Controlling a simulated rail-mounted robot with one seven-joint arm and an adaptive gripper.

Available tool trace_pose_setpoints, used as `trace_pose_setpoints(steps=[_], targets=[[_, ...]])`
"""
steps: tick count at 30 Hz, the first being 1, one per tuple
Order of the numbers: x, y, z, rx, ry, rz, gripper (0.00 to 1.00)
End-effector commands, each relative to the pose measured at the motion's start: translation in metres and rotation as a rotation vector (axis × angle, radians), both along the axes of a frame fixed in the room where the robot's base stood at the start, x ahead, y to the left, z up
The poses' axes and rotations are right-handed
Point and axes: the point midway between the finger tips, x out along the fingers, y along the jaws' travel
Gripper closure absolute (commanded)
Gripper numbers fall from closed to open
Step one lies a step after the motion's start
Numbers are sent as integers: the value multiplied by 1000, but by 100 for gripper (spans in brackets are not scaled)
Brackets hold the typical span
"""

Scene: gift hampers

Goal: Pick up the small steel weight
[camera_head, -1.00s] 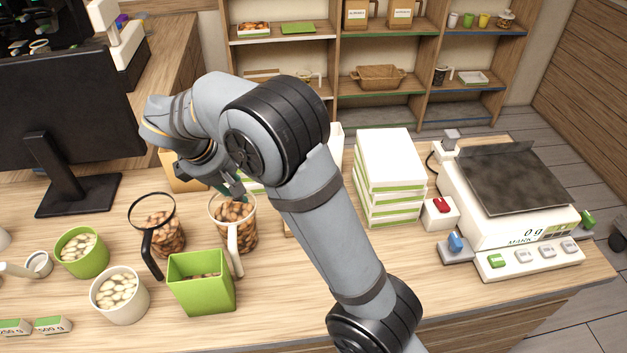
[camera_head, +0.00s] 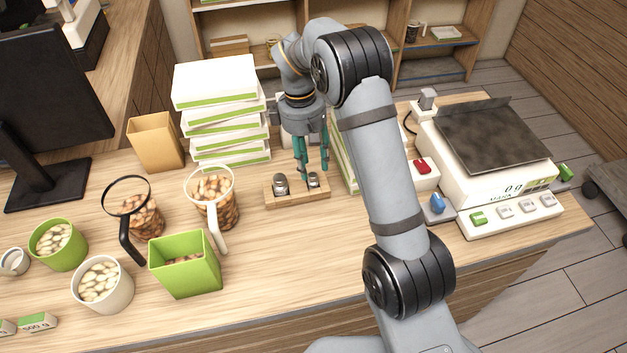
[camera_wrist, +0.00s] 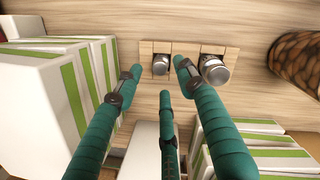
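The small steel weight (camera_head: 313,179) sits in the right part of a wooden holder (camera_head: 299,201) on the counter. A larger steel weight (camera_head: 281,184) stands beside it in the left part. In the wrist view the small weight (camera_wrist: 160,65) shows at the upper middle, with the larger weight (camera_wrist: 214,69) to its right. My gripper (camera_head: 312,170) points down over the small weight. Its green fingers are spread, and in the wrist view the open gripper (camera_wrist: 157,73) has fingertips around the small weight's position, with nothing held. Whether any fingertip touches the weight, I cannot tell.
A stack of white-green boxes (camera_head: 221,115) stands left of the holder. Another stack (camera_head: 343,159) stands close on its right, partly behind my arm. A jug of nuts (camera_head: 213,198) and a green square pot (camera_head: 184,265) are at the left. A scale (camera_head: 493,200) is at the right.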

Motion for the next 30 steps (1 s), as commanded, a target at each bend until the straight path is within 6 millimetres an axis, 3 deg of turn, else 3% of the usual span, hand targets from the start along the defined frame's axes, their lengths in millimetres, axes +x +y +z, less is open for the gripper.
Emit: trace_pose_setpoints(steps=[6, 15, 30], targets=[[-6, -5, -26, -1, 3, 0, 61], [-4, -4, -31, 0, -1, 1, 62], [-4, -4, -31, 0, -1, 1, 91]])
